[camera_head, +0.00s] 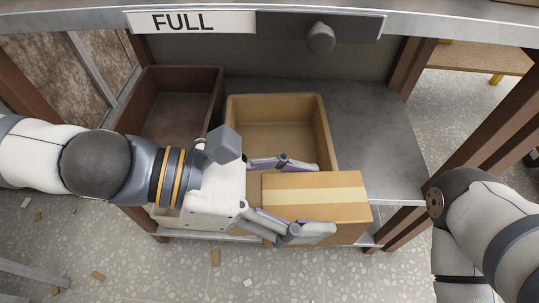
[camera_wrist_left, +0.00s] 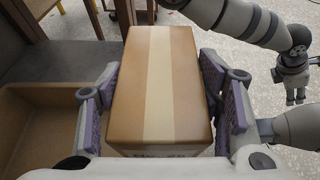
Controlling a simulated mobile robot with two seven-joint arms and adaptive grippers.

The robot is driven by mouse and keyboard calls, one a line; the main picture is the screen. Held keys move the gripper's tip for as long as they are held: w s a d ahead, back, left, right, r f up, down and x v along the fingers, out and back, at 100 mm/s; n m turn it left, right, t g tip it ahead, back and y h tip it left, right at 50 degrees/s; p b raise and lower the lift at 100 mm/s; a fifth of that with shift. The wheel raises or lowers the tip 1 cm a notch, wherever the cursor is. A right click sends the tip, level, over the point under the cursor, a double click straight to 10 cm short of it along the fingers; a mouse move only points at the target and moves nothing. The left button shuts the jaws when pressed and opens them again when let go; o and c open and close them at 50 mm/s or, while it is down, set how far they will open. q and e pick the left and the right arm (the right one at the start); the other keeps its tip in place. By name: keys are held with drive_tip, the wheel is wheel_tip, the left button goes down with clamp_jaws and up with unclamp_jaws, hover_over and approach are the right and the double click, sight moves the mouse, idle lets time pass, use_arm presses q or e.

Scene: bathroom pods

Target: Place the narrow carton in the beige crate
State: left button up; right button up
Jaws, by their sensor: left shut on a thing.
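The narrow carton (camera_head: 340,209) is a brown box with a pale tape strip along its top. My left gripper (camera_head: 308,198) is shut on it, one finger on each long side. The left wrist view shows the carton (camera_wrist_left: 160,75) between the two purple-padded fingers (camera_wrist_left: 165,95). The beige crate (camera_head: 325,130) stands on the grey shelf; its visible inside is empty. The carton is in front of the crate and covers its near right part in the head view. The crate (camera_wrist_left: 50,90) also shows left of the carton in the wrist view. My right gripper (camera_wrist_left: 295,93) is small at the right there; its fingers are unclear.
A dark brown crate (camera_head: 148,105) stands left of the beige one. Grey shelf (camera_head: 375,130) is bare to the right. An upper beam with a FULL sign (camera_head: 190,22) and a dark knob (camera_head: 320,38) runs above. Brown posts (camera_head: 480,140) flank the shelf.

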use_arm(q)
drive_tip(key=w+a+f+b, duration=0.1)
drive_tip(key=w+f, duration=0.3)
drive_tip(key=w+a+f+b, duration=0.1)
drive_tip(key=w+f+b, duration=0.1)
drive_tip(key=w+f, duration=0.2)
drive_tip(key=w+a+f+b, duration=0.1)
drive_tip(key=w+a+f, duration=0.1)
drive_tip(key=w+f, duration=0.2)
drive_tip(key=shift+w+f, duration=0.25)
drive_tip(key=shift+f, duration=0.25)
drive_tip(key=shift+r, duration=0.2)
drive_tip(key=shift+f, duration=0.2)
drive_tip(key=o, duration=1.6)
drive_tip(key=shift+a, duration=0.1)
drive_tip(key=shift+c, duration=0.2)
use_arm(e)
drive_tip(key=f, duration=0.1)
drive_tip(key=s+f, duration=0.1)
drive_tip(key=f, duration=0.1)
drive_tip(key=shift+s+f+g, duration=0.25)
drive_tip(key=shift+s+g, duration=0.05)
use_arm(q)
drive_tip(key=shift+r, duration=0.1)
